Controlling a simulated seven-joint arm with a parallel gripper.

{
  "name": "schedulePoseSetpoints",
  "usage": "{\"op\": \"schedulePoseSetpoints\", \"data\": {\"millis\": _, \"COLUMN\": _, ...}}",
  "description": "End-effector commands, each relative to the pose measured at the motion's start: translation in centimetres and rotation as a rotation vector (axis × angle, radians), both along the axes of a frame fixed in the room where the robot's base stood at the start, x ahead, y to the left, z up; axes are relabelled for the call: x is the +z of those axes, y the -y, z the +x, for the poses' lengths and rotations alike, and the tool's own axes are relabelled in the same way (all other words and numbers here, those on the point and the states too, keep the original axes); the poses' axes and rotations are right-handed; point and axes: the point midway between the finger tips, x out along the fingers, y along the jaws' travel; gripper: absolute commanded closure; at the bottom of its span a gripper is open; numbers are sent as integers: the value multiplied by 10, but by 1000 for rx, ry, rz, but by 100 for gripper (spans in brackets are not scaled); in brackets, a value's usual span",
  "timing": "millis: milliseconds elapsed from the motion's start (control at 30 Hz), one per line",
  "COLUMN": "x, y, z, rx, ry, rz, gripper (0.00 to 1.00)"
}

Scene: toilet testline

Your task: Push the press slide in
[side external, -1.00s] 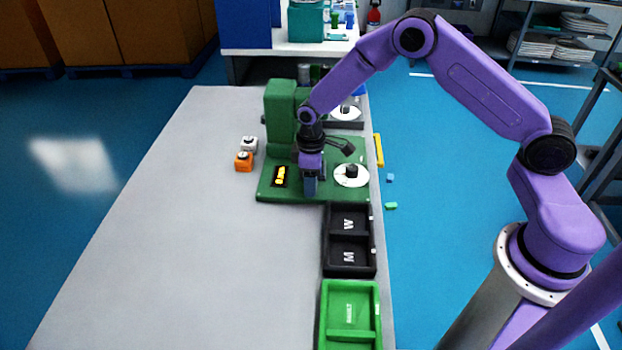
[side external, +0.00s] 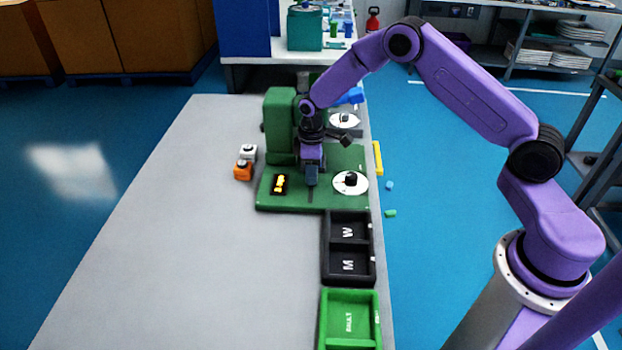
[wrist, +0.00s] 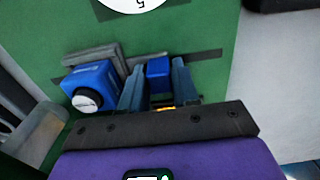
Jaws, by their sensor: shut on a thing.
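The green press (side external: 281,125) stands on a green base plate (side external: 340,202) in the side view. The press slide shows in the wrist view as a grey carriage (wrist: 95,54) with a blue handle block (wrist: 158,67), on a dark track (wrist: 207,56). A blue part (wrist: 96,86) with a round white end sits at the carriage. My gripper (wrist: 157,82) is shut on the blue handle block, one finger on each side. In the side view my gripper (side external: 311,182) is low over the plate, in front of the press, and hides most of the slide.
A white dial (side external: 350,183) with a black knob is right of my gripper; a yellow marked panel (side external: 280,184) is left. Black trays (side external: 348,248) and a green tray (side external: 350,320) stand in front. The left table is clear.

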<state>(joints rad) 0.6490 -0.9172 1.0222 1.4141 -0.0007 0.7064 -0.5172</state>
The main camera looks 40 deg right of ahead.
Motion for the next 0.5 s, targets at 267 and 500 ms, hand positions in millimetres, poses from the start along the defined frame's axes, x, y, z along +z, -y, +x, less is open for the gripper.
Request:
{"op": "schedulePoseSetpoints", "data": {"millis": 267, "x": 0, "y": 4, "z": 4, "rx": -1, "ry": 4, "rz": 1, "gripper": 100}}
{"op": "schedulePoseSetpoints", "data": {"millis": 500, "x": 0, "y": 4, "z": 4, "rx": -1, "ry": 3, "rz": 1, "gripper": 49}}
